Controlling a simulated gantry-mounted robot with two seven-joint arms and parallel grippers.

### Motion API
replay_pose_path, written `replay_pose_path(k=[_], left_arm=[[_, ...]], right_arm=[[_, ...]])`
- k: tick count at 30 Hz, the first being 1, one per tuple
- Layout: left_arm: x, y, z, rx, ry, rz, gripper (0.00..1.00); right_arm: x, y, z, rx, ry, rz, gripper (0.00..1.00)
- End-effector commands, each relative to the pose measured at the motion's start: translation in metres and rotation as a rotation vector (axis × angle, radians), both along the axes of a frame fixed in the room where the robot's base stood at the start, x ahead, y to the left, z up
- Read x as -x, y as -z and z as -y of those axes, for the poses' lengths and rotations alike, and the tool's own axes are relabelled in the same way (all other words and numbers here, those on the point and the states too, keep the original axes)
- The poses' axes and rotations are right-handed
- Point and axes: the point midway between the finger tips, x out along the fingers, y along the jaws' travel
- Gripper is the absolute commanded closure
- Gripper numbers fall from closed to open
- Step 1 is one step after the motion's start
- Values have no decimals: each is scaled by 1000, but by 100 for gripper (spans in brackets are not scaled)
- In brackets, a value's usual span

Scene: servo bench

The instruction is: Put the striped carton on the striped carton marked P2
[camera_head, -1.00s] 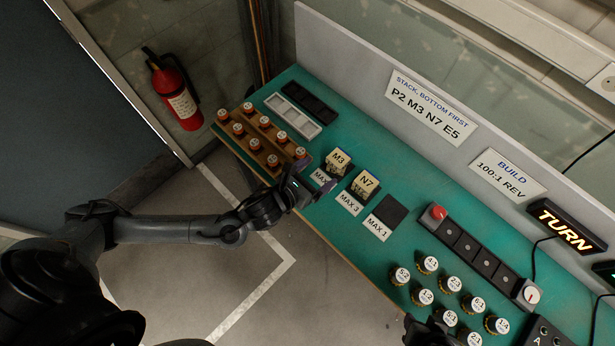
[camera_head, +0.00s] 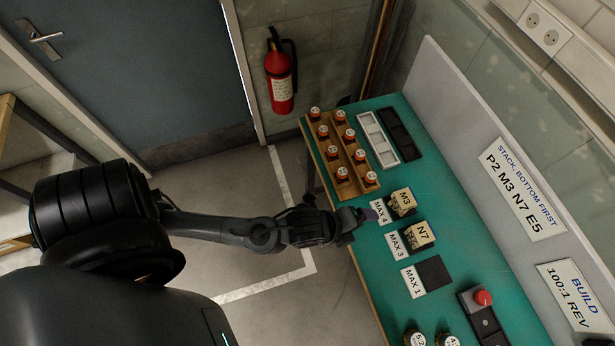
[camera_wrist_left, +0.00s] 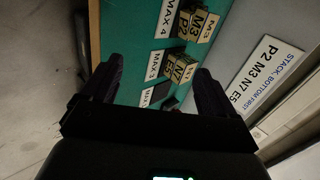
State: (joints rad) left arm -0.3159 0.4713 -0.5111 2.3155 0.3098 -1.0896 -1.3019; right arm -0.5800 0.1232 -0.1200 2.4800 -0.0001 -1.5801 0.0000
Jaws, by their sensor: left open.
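In the head view, the carton marked M3 (camera_head: 402,199) tops a pile at the MAX 4 label (camera_head: 380,212). In the left wrist view, M3 (camera_wrist_left: 209,20) appears to sit on the carton marked P2 (camera_wrist_left: 184,31). The carton marked N7 (camera_head: 421,234) stands at the MAX 3 label (camera_head: 398,244); the wrist view shows E5 (camera_wrist_left: 172,69) under it. Sides look dark and tan; stripes are hard to make out. My left gripper (camera_head: 368,214) is open and empty at the bench's front edge, beside the MAX 4 label. My right gripper is out of view.
The dark pad at the MAX 1 label (camera_head: 412,281) is bare. A wooden rack (camera_head: 330,149) of orange-topped bottles and a white tray (camera_head: 374,137) stand at the far end. A sign (camera_head: 521,190) reads P2 M3 N7 E5. A red button (camera_head: 483,297) is on a dark panel.

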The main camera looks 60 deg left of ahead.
Motion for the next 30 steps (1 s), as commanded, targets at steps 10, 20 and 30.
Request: replay_pose_path(k=[10, 20, 30], left_arm=[[69, 9, -40, 555, -918, -391, 11], [104, 13, -62, 682, -1319, -481, 11], [105, 12, -62, 688, -1334, -483, 11]], right_arm=[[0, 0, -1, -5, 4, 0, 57], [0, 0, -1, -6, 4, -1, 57], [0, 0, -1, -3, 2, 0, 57]])
